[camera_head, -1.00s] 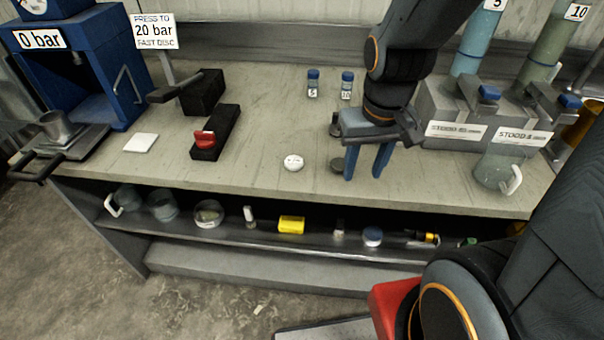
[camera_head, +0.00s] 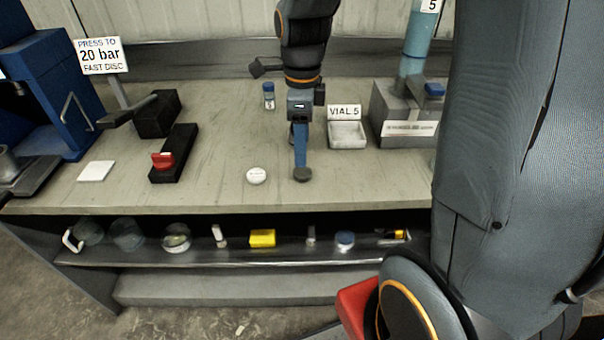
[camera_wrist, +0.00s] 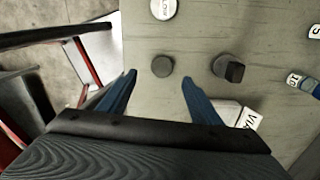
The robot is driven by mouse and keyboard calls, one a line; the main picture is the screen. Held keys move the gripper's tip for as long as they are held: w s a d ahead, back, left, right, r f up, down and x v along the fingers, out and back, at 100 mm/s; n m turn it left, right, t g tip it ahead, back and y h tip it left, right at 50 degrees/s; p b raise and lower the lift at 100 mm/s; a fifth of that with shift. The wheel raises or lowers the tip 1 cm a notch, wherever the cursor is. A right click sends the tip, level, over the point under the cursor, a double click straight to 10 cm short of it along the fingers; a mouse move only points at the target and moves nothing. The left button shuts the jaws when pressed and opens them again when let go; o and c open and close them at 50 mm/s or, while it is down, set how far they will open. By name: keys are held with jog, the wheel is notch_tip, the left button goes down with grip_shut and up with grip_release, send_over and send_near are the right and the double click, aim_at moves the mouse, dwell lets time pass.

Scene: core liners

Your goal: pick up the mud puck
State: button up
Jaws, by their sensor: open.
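The mud puck, a small dark grey disc (camera_head: 302,174), lies on the bench top near the front edge. It also shows in the wrist view (camera_wrist: 162,67), between and just beyond my fingertips. My gripper (camera_head: 300,163) points down with its blue fingers above or right behind the puck in the head view. In the wrist view my gripper (camera_wrist: 156,80) is open, with one finger on each side and nothing held. The exact height above the puck is hard to tell.
A white labelled disc (camera_head: 256,175) lies left of the puck. A dark block-topped piece (camera_wrist: 229,68) stands right of it in the wrist view. The VIAL 5 tray (camera_head: 347,136), a blue-capped vial (camera_head: 269,95) and a black block with red handle (camera_head: 174,154) are around.

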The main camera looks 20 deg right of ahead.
aim_at(302, 171)
jog(key=shift+w+m, duration=0.25)
jog(key=shift+m, duration=0.45)
jog(key=shift+f, duration=0.4)
jog(key=shift+d+f+p, duration=0.1)
jog(key=shift+f+p, duration=1)
jog(key=shift+f, duration=2.4)
jog(key=shift+c, duration=0.4)
jog(key=c, duration=1)
